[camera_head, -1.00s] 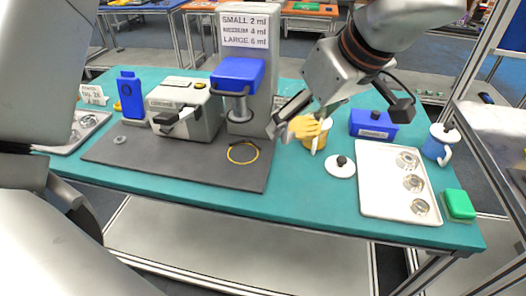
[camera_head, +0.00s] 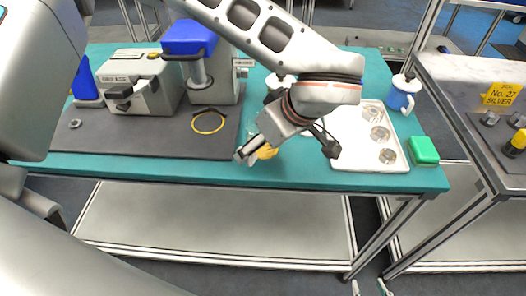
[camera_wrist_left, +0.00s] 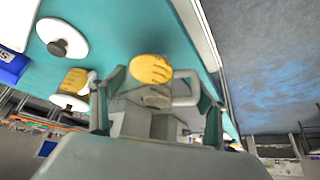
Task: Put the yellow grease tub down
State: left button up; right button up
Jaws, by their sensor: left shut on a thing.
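In the left wrist view my left gripper (camera_wrist_left: 158,105) is shut on the yellow grease tub (camera_wrist_left: 150,68), whose pale handle sticks out to the right. In the head view only a small yellow part of the tub (camera_head: 267,151) shows, beside a gripper's fingertip near the bench's front edge; the gripper and wrist hide the rest. I cannot tell whether the tub touches the bench. The jaw state of my right gripper cannot be read. Another yellow container (camera_wrist_left: 75,80) and a round white lid with a dark knob (camera_wrist_left: 60,40) lie to the left in the wrist view.
The teal bench (camera_head: 225,172) has a dark mat (camera_head: 150,140) with grey machines on the left. A white tray with round cups (camera_head: 345,155), a green block (camera_head: 424,150) and a blue mug (camera_head: 402,95) stand right. Bare teal shows along the front edge.

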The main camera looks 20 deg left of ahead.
aim_at(268, 149)
pick_arm(q)
jog(key=shift+f, duration=1.65)
jog(key=shift+f, duration=0.15)
jog(key=o, duration=1.2)
jog(key=shift+c, duration=0.2)
jog(key=shift+r, duration=0.2)
jog(key=v, duration=1.2)
